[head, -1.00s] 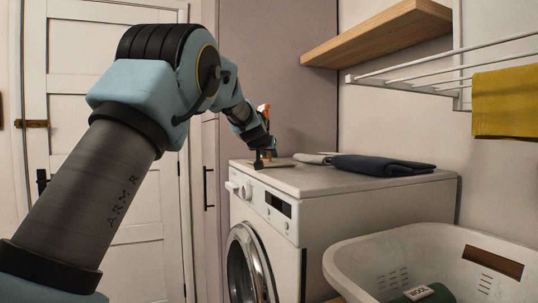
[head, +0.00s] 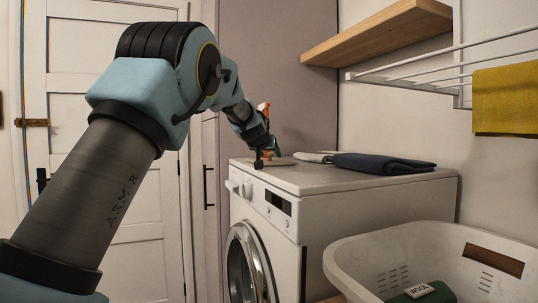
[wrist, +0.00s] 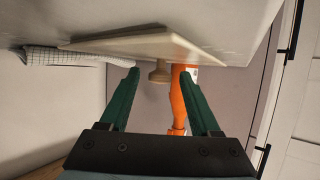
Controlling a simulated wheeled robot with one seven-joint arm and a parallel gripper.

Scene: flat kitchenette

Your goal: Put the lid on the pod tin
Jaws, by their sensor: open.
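The lid (wrist: 150,44) is a flat pale plate with a small round knob (wrist: 159,73), on the washing machine top. The wrist view is upside down, so the knob points down there. My gripper (wrist: 159,76) is open and empty, with its two green fingers on either side of the knob in that view. I cannot tell whether the knob is fully between the fingertips. In the head view my gripper (head: 268,160) is low over the machine's front left, partly hiding the lid (head: 284,161). I cannot make out the pod tin in either view.
An orange spray bottle (wrist: 184,98) stands close behind the lid. A checked cloth (wrist: 70,57) and a folded dark cloth (head: 380,163) lie on the washing machine (head: 340,182). A white laundry basket (head: 365,258) stands in front, and a wooden shelf (head: 375,33) hangs above.

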